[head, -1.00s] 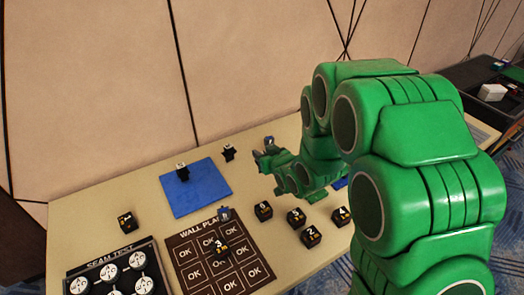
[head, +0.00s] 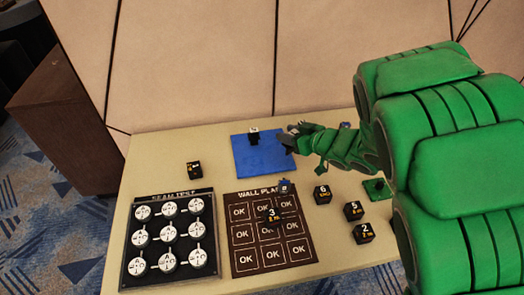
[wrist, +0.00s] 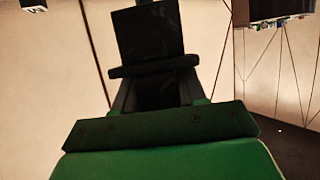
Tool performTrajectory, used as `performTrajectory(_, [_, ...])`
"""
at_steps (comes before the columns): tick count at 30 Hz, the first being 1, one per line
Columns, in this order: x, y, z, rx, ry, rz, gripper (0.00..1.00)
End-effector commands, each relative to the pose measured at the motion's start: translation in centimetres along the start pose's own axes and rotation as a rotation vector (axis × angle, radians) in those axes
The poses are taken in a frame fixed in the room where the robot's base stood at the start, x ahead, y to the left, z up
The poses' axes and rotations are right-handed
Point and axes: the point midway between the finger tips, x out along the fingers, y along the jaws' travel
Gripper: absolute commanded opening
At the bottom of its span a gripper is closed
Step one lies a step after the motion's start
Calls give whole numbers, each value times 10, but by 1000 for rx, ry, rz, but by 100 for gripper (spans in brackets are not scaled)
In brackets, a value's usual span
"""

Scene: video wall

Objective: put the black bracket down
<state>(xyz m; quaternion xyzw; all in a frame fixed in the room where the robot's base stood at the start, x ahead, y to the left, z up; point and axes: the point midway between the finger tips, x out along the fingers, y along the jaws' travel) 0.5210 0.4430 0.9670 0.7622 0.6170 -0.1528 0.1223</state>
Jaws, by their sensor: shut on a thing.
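My gripper (head: 291,138) is at the right edge of the blue mat (head: 262,160) in the head view. In the wrist view it is shut on the black bracket (wrist: 150,32), a flat dark plate that stands out past the fingers. In the head view the bracket is mostly lost against the dark fingers. I cannot tell whether it touches the mat. A black piece with a white tag (head: 253,137) stands at the back of the mat, left of my gripper.
The wall plan board (head: 271,233) carries a block marked 3. The seam test board (head: 170,239) lies left of it. Black numbered cubes (head: 354,211) stand at the right, and one black cube (head: 193,170) at the left. The wall rises behind. The mat's front and middle are clear.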

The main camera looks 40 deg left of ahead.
Motion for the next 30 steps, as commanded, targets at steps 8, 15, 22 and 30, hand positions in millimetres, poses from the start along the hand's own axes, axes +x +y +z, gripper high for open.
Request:
performTrajectory(8, [10, -48, 8, -73, -1, -169, 0])
performTrajectory(15, [22, -49, 10, -84, 2, -196, 0])
performTrajectory(22, [48, -33, 13, -82, 4, -196, 0])
performTrajectory(30, [78, -16, 17, -83, 1, -194, 0])
